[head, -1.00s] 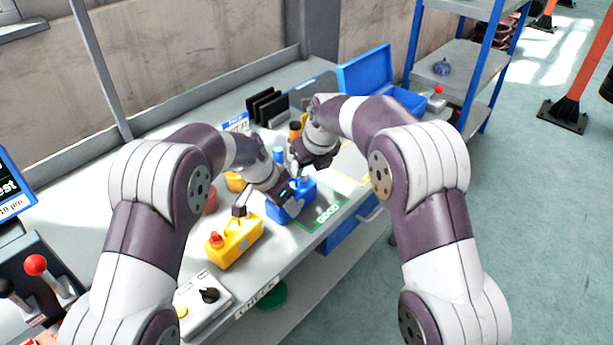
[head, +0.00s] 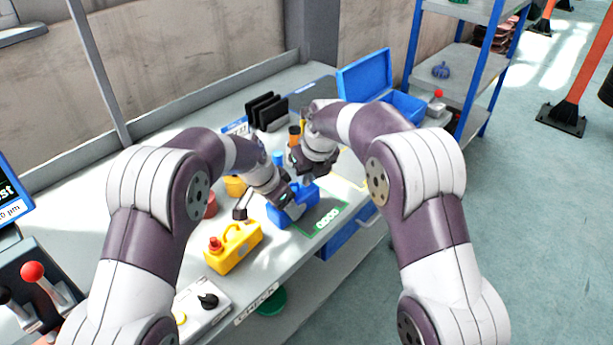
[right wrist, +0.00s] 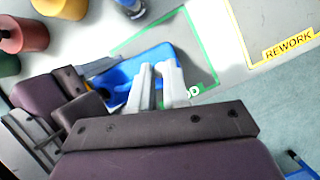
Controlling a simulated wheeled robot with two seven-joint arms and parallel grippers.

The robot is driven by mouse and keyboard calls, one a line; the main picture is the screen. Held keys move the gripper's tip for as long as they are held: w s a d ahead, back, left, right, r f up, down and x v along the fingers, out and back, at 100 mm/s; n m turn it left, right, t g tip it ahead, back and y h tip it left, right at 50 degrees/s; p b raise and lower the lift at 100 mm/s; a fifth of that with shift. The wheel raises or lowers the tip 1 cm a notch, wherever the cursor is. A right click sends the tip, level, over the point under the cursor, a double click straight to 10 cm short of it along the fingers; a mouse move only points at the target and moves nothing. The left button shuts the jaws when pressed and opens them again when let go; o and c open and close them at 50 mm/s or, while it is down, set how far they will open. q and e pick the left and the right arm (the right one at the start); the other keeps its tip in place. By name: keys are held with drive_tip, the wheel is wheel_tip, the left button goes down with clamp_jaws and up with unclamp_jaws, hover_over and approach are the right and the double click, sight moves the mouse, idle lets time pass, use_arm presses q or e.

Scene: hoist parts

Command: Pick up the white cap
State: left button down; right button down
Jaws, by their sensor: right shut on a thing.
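My right gripper (head: 303,172) is over the blue case (head: 280,214). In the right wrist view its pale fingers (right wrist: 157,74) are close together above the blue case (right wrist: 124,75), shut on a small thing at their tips. This fits the white cap, but I cannot tell the cap's outline from the pale fingers. My left gripper (head: 291,205) is at the near side of the blue case. Its dark body also shows at the left of the right wrist view (right wrist: 85,108). Its fingertips are partly hidden, so I cannot tell its opening or whether it touches the case.
A yellow case (head: 234,248) with a red cap stands in front left. The green-framed GOOD area (head: 325,219) is beside the blue case. A grey switch box (head: 200,303) is at the front edge. A blue open bin (head: 404,104) stands at the back right.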

use_arm(q)
drive_tip(key=shift+s+f, duration=0.15)
drive_tip(key=shift+f, duration=0.1)
use_arm(e)
drive_tip(key=v, duration=0.3)
drive_tip(key=shift+s, duration=0.1)
use_arm(q)
drive_tip(key=shift+s+a+f, duration=0.1)
drive_tip(key=shift+s+f, duration=0.1)
use_arm(e)
drive_tip(key=s+d+r, duration=0.1)
drive_tip(key=s+d, duration=0.2)
drive_tip(key=s, duration=0.4)
drive_tip(key=s+d+r, duration=0.2)
drive_tip(key=s+d, duration=0.2)
drive_tip(key=s, duration=0.4)
drive_tip(key=shift+d, duration=0.2)
use_arm(q)
drive_tip(key=c, duration=0.6)
unclamp_jaws()
drive_tip(key=o, duration=0.5)
drive_tip(key=shift+w, duration=0.15)
drive_tip(key=shift+r, duration=0.1)
use_arm(e)
drive_tip(key=shift+w+a, duration=0.1)
drive_tip(key=shift+w, duration=0.05)
